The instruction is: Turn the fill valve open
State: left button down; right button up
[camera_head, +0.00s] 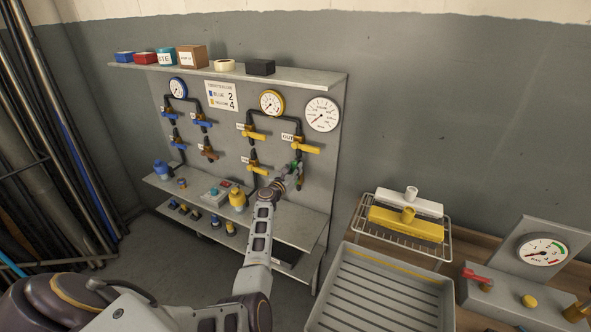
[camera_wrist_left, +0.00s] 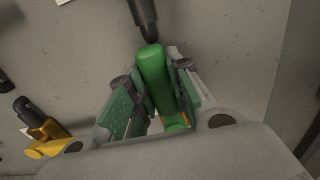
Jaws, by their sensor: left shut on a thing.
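A green valve handle (camera_head: 295,166) shows at the lower right of the yellow-valve pipework on the wall panel (camera_head: 320,160). In the left wrist view the green handle (camera_wrist_left: 153,80) stands lengthwise between my finger pads, below a dark pipe end (camera_wrist_left: 143,15). My left gripper (camera_head: 287,176) is shut on this handle, and it also shows in the left wrist view (camera_wrist_left: 157,100). The lower end of the handle is partly hidden by the gripper. I cannot read a fill label beside it. My right gripper is not in view.
Yellow valve handles (camera_head: 305,146) sit close above, and another (camera_head: 256,168) is close at the left. Blue valves (camera_head: 201,124) and gauges (camera_head: 271,103) are also on the panel. A grey tray (camera_head: 385,285) and a wire rack (camera_head: 440,252) stand at the right.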

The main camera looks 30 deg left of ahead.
pick_arm(q)
jog(key=shift+f, duration=0.1)
jog(key=c, duration=1.3)
grip_release()
jog(key=shift+s+d, duration=0.15)
jog(key=shift+s, duration=2.85)
jog(key=shift+s+d, duration=0.15)
jog(key=shift+s, duration=2.85)
